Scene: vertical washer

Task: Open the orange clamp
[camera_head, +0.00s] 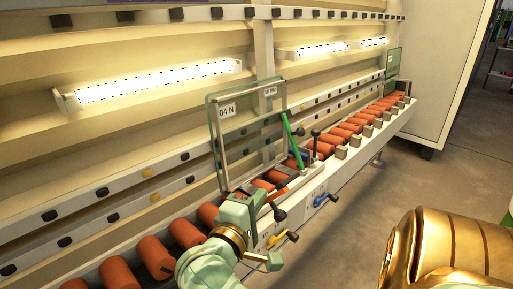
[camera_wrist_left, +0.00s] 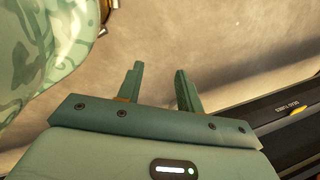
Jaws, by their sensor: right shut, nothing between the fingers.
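A glass panel (camera_head: 247,135) marked 04 N stands upright behind the clamp, with a green bar (camera_head: 293,140) on its right. A yellow lever (camera_head: 273,240) and a blue lever (camera_head: 325,200) sit on the rail front. Red rollers (camera_head: 155,257) line the conveyor. Floor (camera_head: 380,190) right of it is clear.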

